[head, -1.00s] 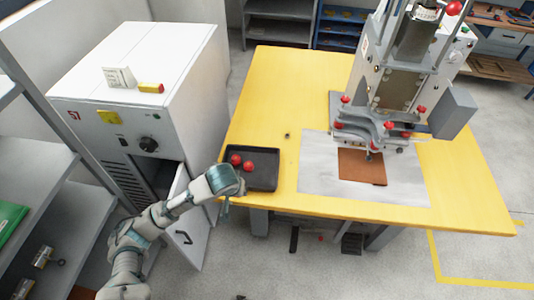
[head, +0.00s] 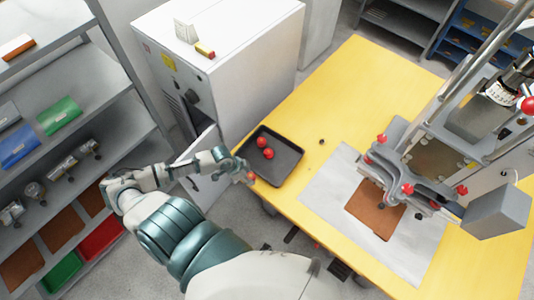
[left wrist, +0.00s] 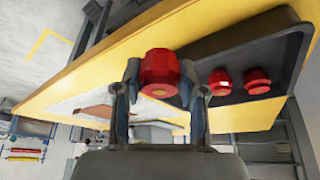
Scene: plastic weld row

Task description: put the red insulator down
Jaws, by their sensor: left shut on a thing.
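My left gripper (head: 242,172) is at the near left edge of the dark tray on the yellow table. In the left wrist view the left gripper (left wrist: 160,95) is shut on a red insulator (left wrist: 160,68), held between its two fingers. Two more red insulators lie in the black tray (head: 284,172): one (head: 262,142) and another (head: 267,154). They also show in the left wrist view, one (left wrist: 220,80) and the other (left wrist: 257,80). The gap between the held insulator and the tray is hard to judge. My right gripper is not in view.
The yellow table (head: 365,85) carries a press (head: 430,150) and a grey sheet (head: 325,190) with a brown plate (head: 372,212). A white cabinet (head: 235,75) with its door open stands left of the table. A grey shelf (head: 85,90) is at the far left.

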